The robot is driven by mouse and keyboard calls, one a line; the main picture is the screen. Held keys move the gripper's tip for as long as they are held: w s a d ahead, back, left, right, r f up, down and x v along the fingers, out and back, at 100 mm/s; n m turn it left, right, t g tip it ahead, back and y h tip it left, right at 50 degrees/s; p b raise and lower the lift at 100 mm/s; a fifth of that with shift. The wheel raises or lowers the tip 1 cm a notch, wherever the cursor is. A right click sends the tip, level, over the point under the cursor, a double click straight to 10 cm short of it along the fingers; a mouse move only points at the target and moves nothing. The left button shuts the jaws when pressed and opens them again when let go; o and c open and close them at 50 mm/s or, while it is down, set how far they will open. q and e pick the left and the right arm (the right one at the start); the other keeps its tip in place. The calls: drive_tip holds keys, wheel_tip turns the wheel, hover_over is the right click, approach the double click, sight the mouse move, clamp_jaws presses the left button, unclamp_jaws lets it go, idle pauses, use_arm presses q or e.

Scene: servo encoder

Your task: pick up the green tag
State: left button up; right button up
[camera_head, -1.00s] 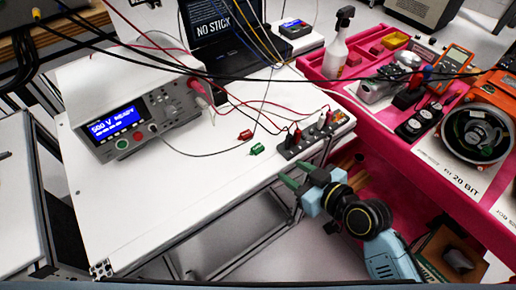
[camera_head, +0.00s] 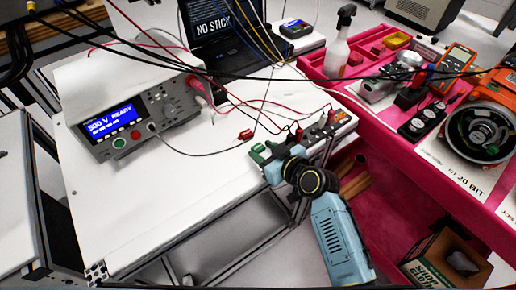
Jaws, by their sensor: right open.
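The green tag (camera_head: 257,148) lies on the white table near its right edge, close to a red clip (camera_head: 245,135). My right gripper (camera_head: 264,153) is at the tag, with its open green fingers around or right beside it. The fingers are nearly the same green as the tag, so I cannot tell exactly where the tag ends or whether they touch it. My right arm comes in from the lower right, over the table's edge. My left gripper is not in view.
A grey tester (camera_head: 120,132) reading "500 V READY" stands left on the white table (camera_head: 150,210). A terminal strip (camera_head: 325,132) with red and black leads is right of my gripper. Cables hang overhead. A pink bench (camera_head: 400,160) with a spray bottle (camera_head: 338,45) stands at right.

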drive_tip(key=shift+c, duration=0.3)
drive_tip(key=c, duration=0.7)
